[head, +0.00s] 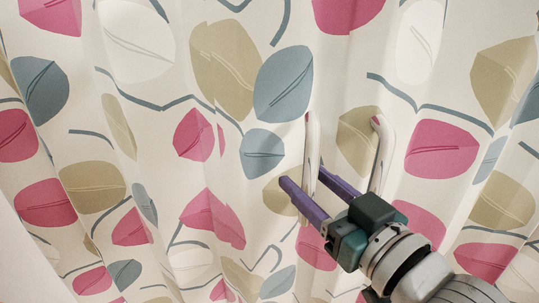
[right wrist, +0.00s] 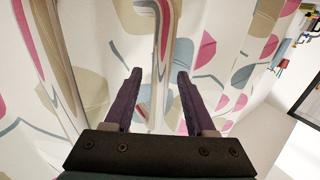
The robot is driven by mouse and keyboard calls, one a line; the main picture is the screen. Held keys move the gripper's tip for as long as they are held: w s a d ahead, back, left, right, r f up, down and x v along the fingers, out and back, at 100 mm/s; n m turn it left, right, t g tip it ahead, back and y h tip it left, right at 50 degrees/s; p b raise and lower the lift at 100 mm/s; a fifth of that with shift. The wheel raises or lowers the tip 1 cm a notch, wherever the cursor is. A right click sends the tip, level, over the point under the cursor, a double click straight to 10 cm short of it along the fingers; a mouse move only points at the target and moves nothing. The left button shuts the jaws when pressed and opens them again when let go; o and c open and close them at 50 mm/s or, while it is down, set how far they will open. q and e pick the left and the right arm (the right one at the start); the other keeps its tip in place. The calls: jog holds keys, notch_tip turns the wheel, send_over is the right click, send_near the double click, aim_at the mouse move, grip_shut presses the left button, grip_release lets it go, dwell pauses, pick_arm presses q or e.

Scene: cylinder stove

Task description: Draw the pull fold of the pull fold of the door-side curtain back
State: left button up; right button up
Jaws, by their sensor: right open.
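The curtain (head: 165,190) is pale with pink, tan and blue-grey leaves and fills the head view. Two narrow raised folds stand out from it, patterned like the cloth: a left fold (head: 312,145) and a right fold (head: 384,150). I cannot tell which is the door-side one. My right gripper (head: 302,177) is open, with purple fingers pointing at the curtain. One fold (right wrist: 166,50) runs between its fingers in the right wrist view, without visible grip. The other fold (right wrist: 45,70) is outside the fingers there. My left gripper is not in view.
The curtain hangs in soft vertical waves all around the gripper. In the right wrist view, a plain pale surface (right wrist: 262,122) and a dark-framed panel (right wrist: 308,95) lie to the right, with small colourful items (right wrist: 285,50) above.

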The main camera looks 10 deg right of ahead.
jog(key=shift+w+a, duration=0.1)
jog(key=shift+w, duration=0.1)
grip_shut()
dwell(0.4)
dwell(1.0)
